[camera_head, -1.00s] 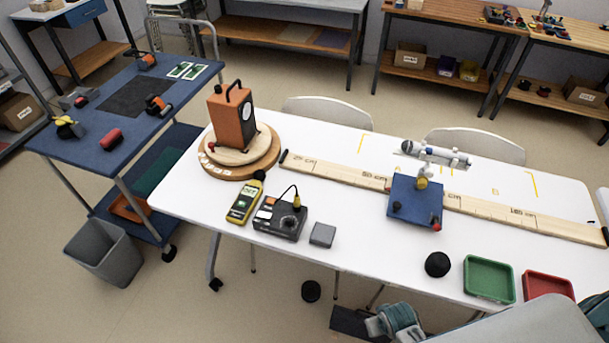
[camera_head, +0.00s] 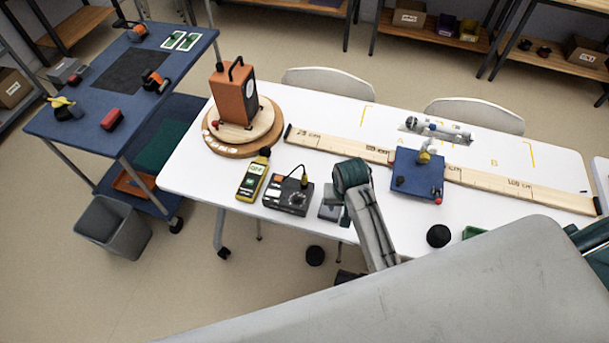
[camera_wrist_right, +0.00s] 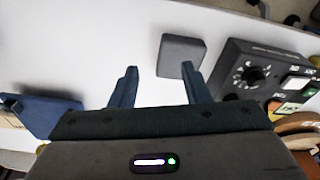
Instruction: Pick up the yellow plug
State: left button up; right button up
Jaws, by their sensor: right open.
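The small yellow plug (camera_head: 304,181) stands upright at the back right edge of the black box with a dial (camera_head: 288,196), its black cable looping over the box. The box also shows at the right of the right wrist view (camera_wrist_right: 262,70); I cannot make out the plug there. My right gripper (camera_wrist_right: 159,72) is open and empty, its fingers apart above the white table and pointing toward a small grey block (camera_wrist_right: 183,52). In the head view my right arm covers part of that block, right of the box and plug. My left gripper is not in view.
A long wooden ruler (camera_head: 335,147) and a blue stand (camera_head: 418,176) are to the right.

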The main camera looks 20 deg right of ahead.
jog(key=w+a+r+m, duration=0.1)
jog(key=w+a+r, duration=0.1)
jog(key=w+r, duration=0.1)
jog(key=w+a+r+g+p, duration=0.1)
jog(key=w+a+r, duration=0.1)
jog(key=w+r, duration=0.2)
jog(key=w+a+r+m, duration=0.1)
jog(key=w+a+r, duration=0.1)
jog(key=w+r, duration=0.2)
jog(key=shift+w+a+m+y, duration=0.2)
jog(key=shift+w+m+y, duration=0.1)
jog(key=shift+w, duration=0.15)
jog(key=p, duration=0.2)
send_over(304, 174)
jog(key=f, duration=0.4)
jog(key=shift+d+f, duration=0.3)
jog(key=shift+a+f+p, duration=0.1)
jog(key=shift+f+p, duration=0.45)
jog(key=shift+p, duration=0.05)
notch_tip(304, 174, down, 3)
jog(key=shift+a+f+p, duration=0.15)
jog(key=shift+f+p, duration=0.05)
jog(key=shift+p, duration=0.55)
jog(key=shift+f, duration=0.5)
grip_shut()
